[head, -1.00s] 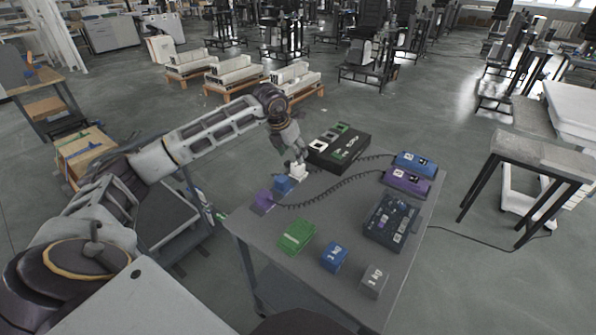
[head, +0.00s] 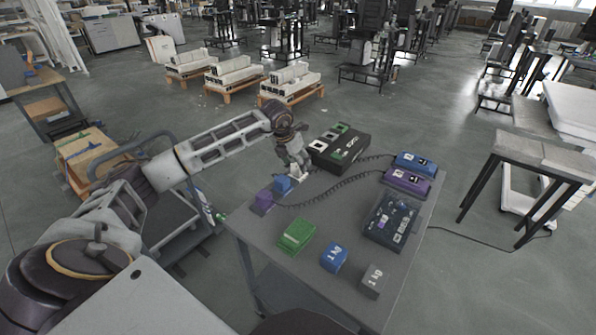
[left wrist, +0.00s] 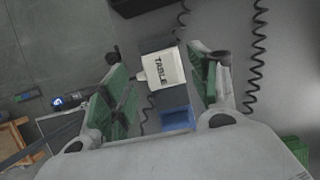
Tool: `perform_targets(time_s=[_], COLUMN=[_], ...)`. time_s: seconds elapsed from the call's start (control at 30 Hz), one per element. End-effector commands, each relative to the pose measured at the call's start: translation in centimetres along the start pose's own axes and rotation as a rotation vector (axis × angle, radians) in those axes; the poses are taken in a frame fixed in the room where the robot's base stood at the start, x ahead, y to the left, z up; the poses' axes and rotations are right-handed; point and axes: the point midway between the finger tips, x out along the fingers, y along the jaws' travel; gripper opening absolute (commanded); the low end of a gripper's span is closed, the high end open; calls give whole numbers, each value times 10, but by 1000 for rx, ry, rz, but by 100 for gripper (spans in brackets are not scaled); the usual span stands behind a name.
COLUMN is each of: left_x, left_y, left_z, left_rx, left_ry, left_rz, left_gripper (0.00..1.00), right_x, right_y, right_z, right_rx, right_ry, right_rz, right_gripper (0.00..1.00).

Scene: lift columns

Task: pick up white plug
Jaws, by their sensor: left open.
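The white plug (left wrist: 166,73), marked TABLE, shows in the left wrist view between the fingers of my left gripper (left wrist: 162,90). Its lower part is hidden in the head view, where a bit of white (head: 299,171) shows at the tip of my left gripper (head: 298,168). The gripper is open, with green-padded fingers on both sides of the plug; a gap shows on the right. Whether the left finger touches it I cannot tell. My right gripper is not in view.
A black box (head: 340,147) lies just behind. Coiled cables cross the table. Green (head: 297,235), blue (head: 334,257) and grey (head: 371,281) blocks lie nearer.

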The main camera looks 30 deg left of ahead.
Motion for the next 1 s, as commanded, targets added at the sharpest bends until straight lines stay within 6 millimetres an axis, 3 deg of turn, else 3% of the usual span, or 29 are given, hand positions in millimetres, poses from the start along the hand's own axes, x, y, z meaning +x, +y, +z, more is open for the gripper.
perform_targets(time_s=[0.3, 0.8, 1.0], left_x=[31, 32, 32], left_y=[-1, -1, -1], left_z=[-2, -1, -1], left_rx=[1, 1, 1], left_ry=[2, 1, 1], left_rz=[-1, 0, 0], left_gripper=[61, 61, 36], right_x=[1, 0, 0], right_y=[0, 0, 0], right_z=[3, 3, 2], right_rx=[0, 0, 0], right_ry=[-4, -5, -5], right_rz=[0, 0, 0], right_gripper=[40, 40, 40])
